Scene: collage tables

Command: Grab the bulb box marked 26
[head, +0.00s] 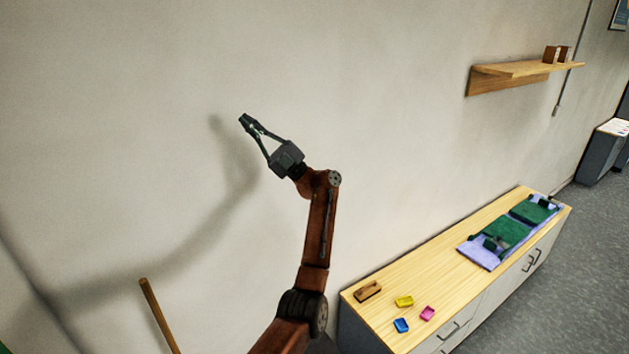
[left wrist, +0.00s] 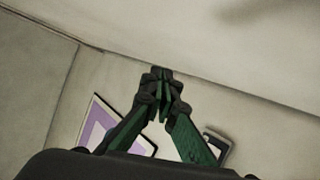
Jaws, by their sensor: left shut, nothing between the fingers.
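Two small brown boxes, a left one (head: 551,54) and a right one (head: 565,54), stand side by side on a wooden wall shelf (head: 500,80) at the upper right in the head view. They may be bulb boxes, but no number 26 can be read on either. My left gripper (head: 244,119) is raised in front of the bare wall, far to the left of the shelf. It is shut and empty. Its closed fingers (left wrist: 161,74) also show in the left wrist view, with no box near them. My right gripper is not in view.
A long wooden-topped cabinet (head: 430,280) stands along the wall below. It bears a brown block (head: 368,291), a yellow piece (head: 404,301), a blue piece (head: 401,325), a pink piece (head: 427,313) and green items on a lilac mat (head: 477,256). Grey floor (head: 580,280) is clear at right.

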